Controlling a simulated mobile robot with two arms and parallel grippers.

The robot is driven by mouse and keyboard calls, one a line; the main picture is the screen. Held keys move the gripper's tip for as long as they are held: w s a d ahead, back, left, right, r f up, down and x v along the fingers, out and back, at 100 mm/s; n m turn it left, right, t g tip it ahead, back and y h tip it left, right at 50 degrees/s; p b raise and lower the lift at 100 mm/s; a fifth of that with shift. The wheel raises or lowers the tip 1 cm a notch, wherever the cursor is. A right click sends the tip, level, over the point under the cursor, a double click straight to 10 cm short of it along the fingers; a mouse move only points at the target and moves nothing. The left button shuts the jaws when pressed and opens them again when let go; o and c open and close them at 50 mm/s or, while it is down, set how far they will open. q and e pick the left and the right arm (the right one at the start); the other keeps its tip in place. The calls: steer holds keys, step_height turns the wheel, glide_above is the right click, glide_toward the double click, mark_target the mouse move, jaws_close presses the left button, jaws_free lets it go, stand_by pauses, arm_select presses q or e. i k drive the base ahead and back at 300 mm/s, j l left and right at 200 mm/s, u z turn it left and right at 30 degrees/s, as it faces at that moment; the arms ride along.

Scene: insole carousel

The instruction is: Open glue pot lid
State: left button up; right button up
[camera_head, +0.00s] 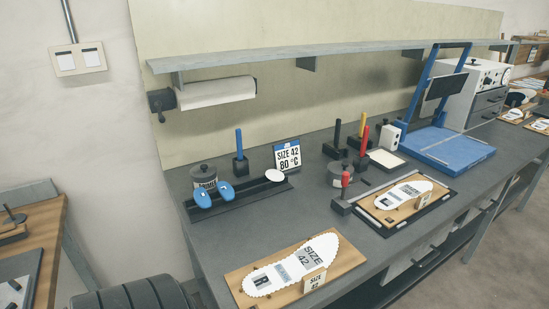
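Two grey pots stand on the dark workbench. The left pot (204,180) has a printed label and a dark round lid (203,170) with a knob, seated on top. The right pot (338,179) also has a label and a dark lid (341,167) on it. I cannot read the labels well enough to tell which is the glue pot. Neither of my grippers is in view.
Two blue ovals (203,197) on a black rack partly cover the left pot's front. A SIZE 42 board (238,280) lies at the front.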

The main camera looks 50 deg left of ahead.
mark_target(337, 167)
steer(key=u, duration=1.65)
steer(key=i+l+u, duration=0.15)
steer(key=l+u, duration=0.35)
steer(key=l, duration=0.2)
steer(key=l+u, duration=0.5)
steer(key=l, duration=0.2)
steer(key=i, duration=0.05)
